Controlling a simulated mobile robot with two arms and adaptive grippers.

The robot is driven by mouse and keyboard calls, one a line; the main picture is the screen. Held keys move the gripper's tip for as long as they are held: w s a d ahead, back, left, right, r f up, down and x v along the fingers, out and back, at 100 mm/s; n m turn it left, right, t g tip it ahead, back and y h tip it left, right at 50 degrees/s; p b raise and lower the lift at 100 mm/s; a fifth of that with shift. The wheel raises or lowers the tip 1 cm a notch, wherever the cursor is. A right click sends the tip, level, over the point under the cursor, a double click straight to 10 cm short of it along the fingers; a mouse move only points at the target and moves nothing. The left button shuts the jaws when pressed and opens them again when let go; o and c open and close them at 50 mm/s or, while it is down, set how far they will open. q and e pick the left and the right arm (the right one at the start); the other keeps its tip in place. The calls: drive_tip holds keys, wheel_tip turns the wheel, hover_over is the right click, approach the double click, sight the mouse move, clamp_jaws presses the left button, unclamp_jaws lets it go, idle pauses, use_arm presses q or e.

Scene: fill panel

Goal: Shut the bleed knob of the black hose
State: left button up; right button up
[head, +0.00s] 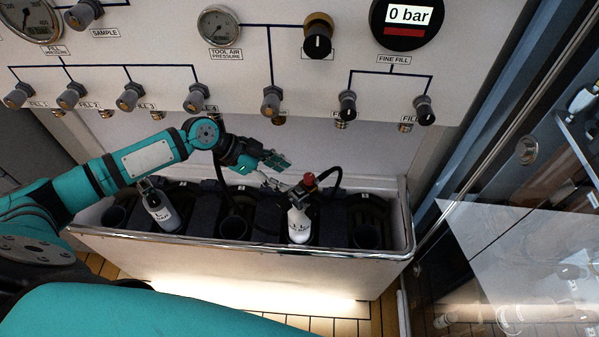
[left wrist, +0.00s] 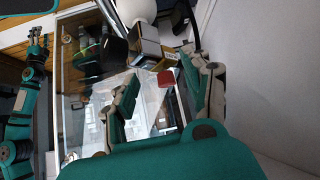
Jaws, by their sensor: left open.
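A red knob (head: 309,180) sits on the fitting atop a white bottle (head: 299,225) in the trough; I take it for the bleed knob. A black hose (head: 334,172) loops from this fitting to the right. My left gripper (head: 276,172) is open just left of the knob, apart from it in the head view. In the left wrist view the red knob (left wrist: 166,78) shows between the spread fingers (left wrist: 160,72), beside a brass-coloured fitting (left wrist: 150,50). No contact can be made out. My right gripper (left wrist: 38,43) shows small at the left of the wrist view; its opening is unclear.
A second bottle (head: 161,212) stands at the left of the trough (head: 240,245), among dark holders. The panel (head: 250,80) above carries gauges, several grey and black knobs, and a display (head: 408,15) reading 0 bar. Glass doors (head: 530,230) stand at the right.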

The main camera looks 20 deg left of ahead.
use_arm(q)
drive_tip(key=s+a, duration=0.2)
drive_tip(key=a, duration=0.3)
drive_tip(key=shift+s+a, duration=0.25)
drive_tip(key=shift+a, duration=0.1)
